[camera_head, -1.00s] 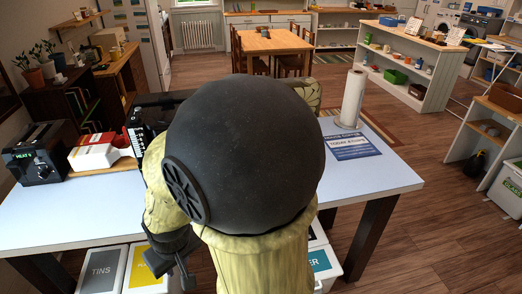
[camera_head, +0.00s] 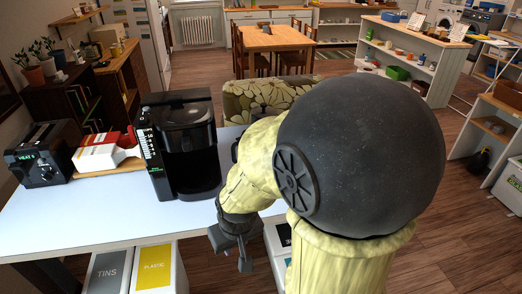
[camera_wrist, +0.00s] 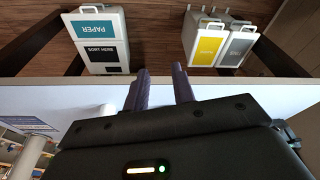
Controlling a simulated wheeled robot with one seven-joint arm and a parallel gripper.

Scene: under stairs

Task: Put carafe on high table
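A black coffee machine (camera_head: 165,150) stands on the white table (camera_head: 60,225) in the head view. A dark, rounded, glossy part sits in its front bay; I cannot tell for sure whether it is the carafe. A small dark shape behind my arm, right of the machine, is mostly hidden. My gripper (camera_head: 232,250) hangs near the white table's front edge, right of and nearer than the machine. In the wrist view, its two fingers (camera_wrist: 160,72) are apart with nothing between them. Which table is the high table is unclear.
A wooden table (camera_head: 272,40) with chairs is farther back. The white table's front left is clear.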

